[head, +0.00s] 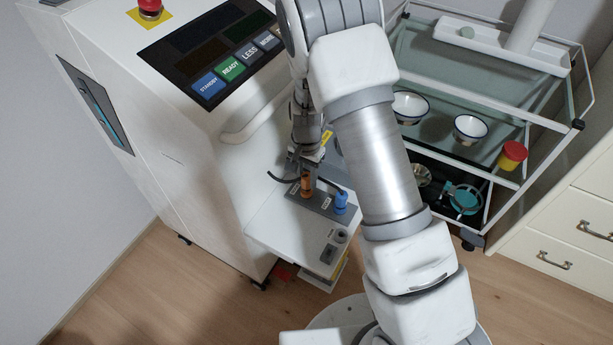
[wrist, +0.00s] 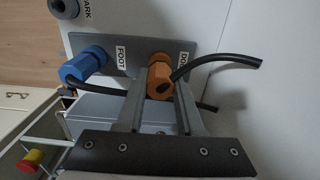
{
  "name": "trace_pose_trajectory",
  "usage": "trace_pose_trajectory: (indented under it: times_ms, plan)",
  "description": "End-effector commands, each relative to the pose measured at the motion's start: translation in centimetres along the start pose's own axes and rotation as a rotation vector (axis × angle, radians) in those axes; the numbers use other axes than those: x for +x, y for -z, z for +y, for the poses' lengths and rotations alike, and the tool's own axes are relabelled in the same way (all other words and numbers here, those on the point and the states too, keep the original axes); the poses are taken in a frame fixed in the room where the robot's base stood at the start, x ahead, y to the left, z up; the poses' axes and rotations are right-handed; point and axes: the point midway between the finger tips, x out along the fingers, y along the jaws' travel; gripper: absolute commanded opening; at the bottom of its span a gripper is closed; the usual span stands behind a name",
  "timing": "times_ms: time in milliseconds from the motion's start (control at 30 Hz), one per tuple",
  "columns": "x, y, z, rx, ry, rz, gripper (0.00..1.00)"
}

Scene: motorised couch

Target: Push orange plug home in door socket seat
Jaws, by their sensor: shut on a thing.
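The orange plug (head: 306,187) stands at the door socket on the grey socket plate (head: 320,201). In the wrist view the orange plug (wrist: 160,72) is between the tips of my gripper (wrist: 159,97), with a black cable leaving it to the right. My gripper (head: 306,168) is shut on the plug from above in the head view. The label beside it, starting "DO", is partly hidden by the plug. The socket seat is hidden behind the plug. I cannot tell how deep the plug sits.
A blue plug (wrist: 85,66) stands beside it at the socket marked FOOT (wrist: 121,56); it also shows in the head view (head: 340,203). The white cabinet (head: 190,150) rises to the left. A glass-shelved trolley (head: 450,85) with bowls stands to the right.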

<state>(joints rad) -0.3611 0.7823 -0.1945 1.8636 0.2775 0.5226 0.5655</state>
Motion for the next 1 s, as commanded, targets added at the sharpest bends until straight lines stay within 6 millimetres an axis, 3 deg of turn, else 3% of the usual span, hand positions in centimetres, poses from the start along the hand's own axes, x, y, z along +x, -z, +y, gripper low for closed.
trace_pose_trajectory:
  times_ms: [533, 567, 700, 733, 1000]
  plan:
    - [1.3, 0.0, 0.0, 0.0, 0.0, 0.0, 0.0]
    - [1.2, 0.0, 0.0, 0.0, 0.001, 0.0, 0.41]
    - [1.1, 0.0, 0.0, 0.0, 0.0, 0.0, 0.67]
    - [1.1, 0.0, 0.0, 0.0, 0.0, 0.0, 0.71]
    - [1.1, 0.0, 0.0, 0.0, 0.0, 0.0, 0.71]
